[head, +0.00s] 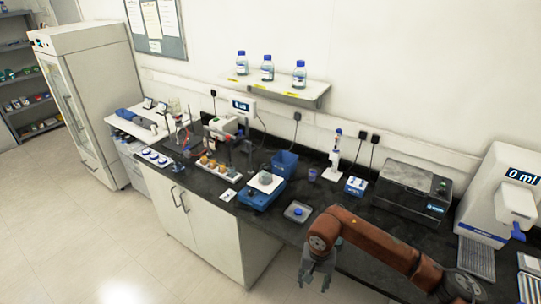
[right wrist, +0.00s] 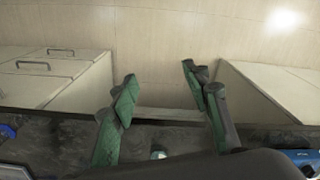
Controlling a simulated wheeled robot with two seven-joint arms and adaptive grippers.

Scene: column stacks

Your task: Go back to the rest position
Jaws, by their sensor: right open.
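My right gripper (head: 316,280) hangs in front of the bench's front edge in the head view, at the end of my orange-brown right arm. It points downward and holds nothing that I can see. In the right wrist view its two green-padded fingers (right wrist: 160,85) stand wide apart, with floor and the gap between cabinets showing between them. My left gripper is not in view.
The dark bench top (head: 330,193) carries a blue scale (head: 262,194), a small tray with a blue-topped item (head: 298,212), a blue bin (head: 284,163) and a white dispenser (head: 495,195) at right. Bottles stand on a wall shelf (head: 315,92). The floor (head: 90,240) at left is clear.

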